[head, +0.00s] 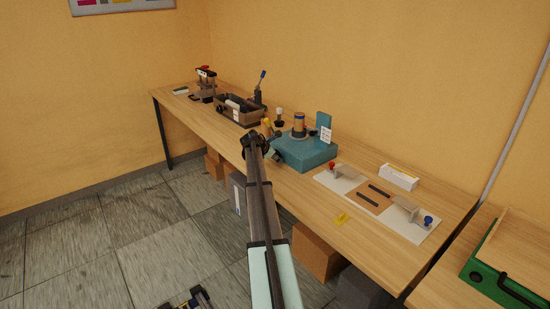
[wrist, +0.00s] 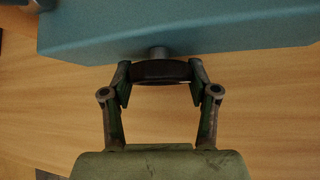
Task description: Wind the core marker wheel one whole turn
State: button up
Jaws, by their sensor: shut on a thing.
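The core marker is a teal box (head: 303,154) on the long wooden bench, with a copper-and-blue core standing on top. In the wrist view, the side of the teal box (wrist: 170,30) fills the top of the picture. A short grey shaft sticks out of it and carries the dark wheel (wrist: 161,72), seen edge-on. My gripper (wrist: 160,80) is shut on the wheel, one fingertip at each side of its rim.
A white board with small fixtures (head: 330,189) lies to the right, with a white box (head: 398,177) behind it. A brown crate (head: 240,109) and a black lever tool stand to the left. Bare bench top (wrist: 250,110) lies below the wheel.

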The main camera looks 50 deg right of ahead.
jog(key=o, duration=1.2)
jog(key=shift+d, duration=0.1)
jog(key=shift+c, duration=0.2)
jog(key=v, duration=1.2)
